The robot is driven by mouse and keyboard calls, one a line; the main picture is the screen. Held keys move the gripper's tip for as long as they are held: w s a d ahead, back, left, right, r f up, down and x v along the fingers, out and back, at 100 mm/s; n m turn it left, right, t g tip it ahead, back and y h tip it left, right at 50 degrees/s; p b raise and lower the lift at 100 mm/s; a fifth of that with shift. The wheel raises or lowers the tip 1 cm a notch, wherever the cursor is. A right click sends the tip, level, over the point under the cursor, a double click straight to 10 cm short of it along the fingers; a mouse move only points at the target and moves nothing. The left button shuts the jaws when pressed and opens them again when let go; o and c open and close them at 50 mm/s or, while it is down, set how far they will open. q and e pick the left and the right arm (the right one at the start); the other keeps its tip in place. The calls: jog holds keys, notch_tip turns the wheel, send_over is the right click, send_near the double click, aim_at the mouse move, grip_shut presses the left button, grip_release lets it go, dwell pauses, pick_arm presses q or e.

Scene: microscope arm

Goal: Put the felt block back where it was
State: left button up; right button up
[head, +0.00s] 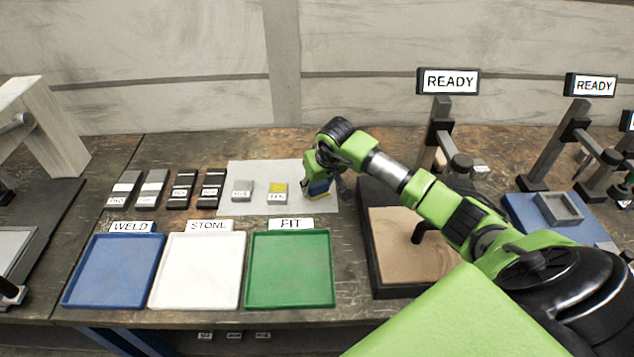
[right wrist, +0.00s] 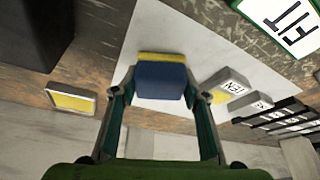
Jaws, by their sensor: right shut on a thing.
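The felt block shows as a blue block with a yellow layer in the right wrist view (right wrist: 162,82). It sits between the two fingers of my right gripper (right wrist: 160,94). In the head view the block (head: 318,188) is partly hidden by my right gripper (head: 321,182), which is shut on it over the right part of a pale mat (head: 233,207). Whether the block touches the mat is hard to tell. My left gripper is not in view.
Several dark and grey labelled blocks (head: 182,190) line up further left. Blue (head: 112,270), white (head: 198,270) and green (head: 289,270) trays lie in front. A black-rimmed sandy tray (head: 405,245) is close right.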

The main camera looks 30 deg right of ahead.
jog(key=shift+f+b, duration=0.25)
jog(key=shift+b, duration=0.05)
jog(key=o, duration=1.1)
jog(key=shift+r, duration=0.1)
jog(key=shift+r+p, duration=0.2)
jog(key=shift+p, duration=0.2)
jog(key=shift+r, duration=0.3)
jog(key=b+v, duration=0.2)
jog(key=v, duration=0.9)
jog(key=shift+s+r, duration=0.15)
jog(key=shift+a, duration=0.1)
